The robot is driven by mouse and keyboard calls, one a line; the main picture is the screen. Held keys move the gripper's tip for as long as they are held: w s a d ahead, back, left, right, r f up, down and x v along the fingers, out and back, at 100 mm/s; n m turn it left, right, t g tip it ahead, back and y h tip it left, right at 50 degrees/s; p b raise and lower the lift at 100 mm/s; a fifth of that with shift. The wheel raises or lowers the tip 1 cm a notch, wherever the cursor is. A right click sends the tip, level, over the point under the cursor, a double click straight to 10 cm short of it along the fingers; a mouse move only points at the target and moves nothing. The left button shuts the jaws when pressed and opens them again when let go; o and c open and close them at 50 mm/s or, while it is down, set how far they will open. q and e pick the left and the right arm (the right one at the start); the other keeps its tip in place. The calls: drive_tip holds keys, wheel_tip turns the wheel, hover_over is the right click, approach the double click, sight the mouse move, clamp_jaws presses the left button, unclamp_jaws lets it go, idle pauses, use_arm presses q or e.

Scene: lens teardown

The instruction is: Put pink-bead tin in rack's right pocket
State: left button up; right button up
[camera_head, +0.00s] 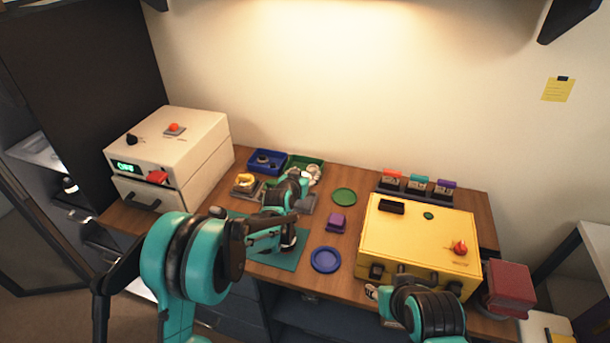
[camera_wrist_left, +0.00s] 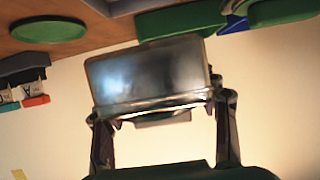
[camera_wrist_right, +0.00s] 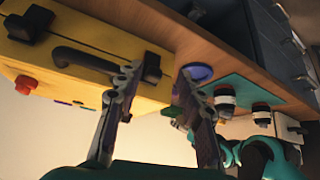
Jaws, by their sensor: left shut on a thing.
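My left gripper (camera_head: 302,199) is shut on a silver metal tin (camera_wrist_left: 150,75), seen close up in the left wrist view between the two fingers (camera_wrist_left: 165,105). No pink bead shows on the tin's visible faces, so I cannot tell its bead colour. In the head view, my arm partly hides it above the table's middle. A dark rack (camera_head: 416,195) stands at the back right, with red, teal and purple-topped items in a row; part of it shows in the left wrist view (camera_wrist_left: 22,68). My right gripper (camera_wrist_right: 158,88) is open and empty by the yellow case's handle.
The yellow case (camera_head: 410,243) stands in front of the rack. A green disc (camera_head: 344,196), purple block (camera_head: 337,223) and blue dish (camera_head: 325,260) lie left of it. Blue (camera_head: 251,164) and green trays stand at the back. A white machine (camera_head: 200,140) is at left.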

use_arm(q)
drive_tip(key=shift+f, duration=0.15)
drive_tip(key=shift+f+b, duration=0.35)
drive_tip(key=shift+b, duration=0.1)
drive_tip(key=shift+f+b, duration=1.3)
drive_tip(key=shift+f, duration=0.35)
drive_tip(key=shift+f+b, duration=0.45)
drive_tip(key=shift+f, duration=0.35)
drive_tip(key=o, duration=1.2)
drive_tip(key=shift+f, duration=0.1)
